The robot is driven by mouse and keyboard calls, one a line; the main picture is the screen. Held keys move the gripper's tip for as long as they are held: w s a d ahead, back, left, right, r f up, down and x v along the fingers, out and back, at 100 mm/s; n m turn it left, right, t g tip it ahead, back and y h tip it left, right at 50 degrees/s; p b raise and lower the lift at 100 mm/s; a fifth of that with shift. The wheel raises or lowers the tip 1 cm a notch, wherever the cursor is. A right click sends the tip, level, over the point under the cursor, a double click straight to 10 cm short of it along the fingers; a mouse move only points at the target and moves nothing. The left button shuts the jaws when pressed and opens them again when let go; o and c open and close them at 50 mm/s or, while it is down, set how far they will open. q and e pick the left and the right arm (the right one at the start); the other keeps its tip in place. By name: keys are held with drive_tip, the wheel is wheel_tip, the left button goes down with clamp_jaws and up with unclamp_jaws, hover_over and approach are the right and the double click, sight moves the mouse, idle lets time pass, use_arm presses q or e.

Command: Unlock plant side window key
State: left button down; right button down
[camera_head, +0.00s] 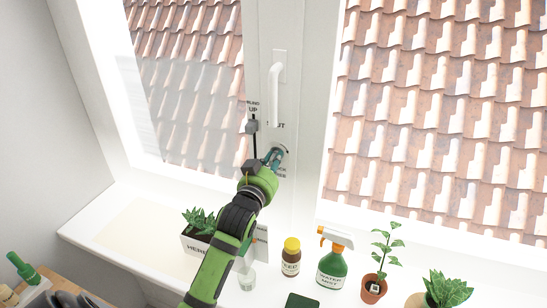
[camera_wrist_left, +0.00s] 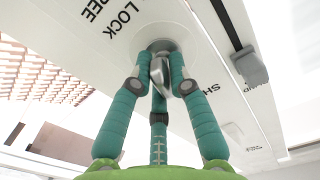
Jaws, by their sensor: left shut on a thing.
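The window lock sits low on the white frame post between the two panes, beside printed letters that include "LOCK". In the left wrist view, a silver key (camera_wrist_left: 159,72) stands in the round metal lock (camera_wrist_left: 160,46). The teal fingers of my left gripper (camera_wrist_left: 158,82) are shut on the key from both sides. In the head view my left gripper (camera_head: 274,157) reaches the lock and covers most of it, so the key's turn angle is hard to tell there. My right gripper is in neither view.
A white window handle (camera_head: 276,88) hangs above the lock. A grey blind slider (camera_head: 252,127) is close by on the left. On the sill stand a herb planter (camera_head: 197,243), a yellow-capped bottle (camera_head: 291,262), a spray bottle (camera_head: 332,268) and a potted plant (camera_head: 374,286).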

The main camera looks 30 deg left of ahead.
use_arm(q)
drive_tip(key=shift+f+n+p, duration=0.1)
drive_tip(key=shift+n+p, duration=0.35)
drive_tip(key=shift+n, duration=0.75)
drive_tip(key=c, duration=1.2)
unclamp_jaws()
drive_tip(key=v, duration=1.2)
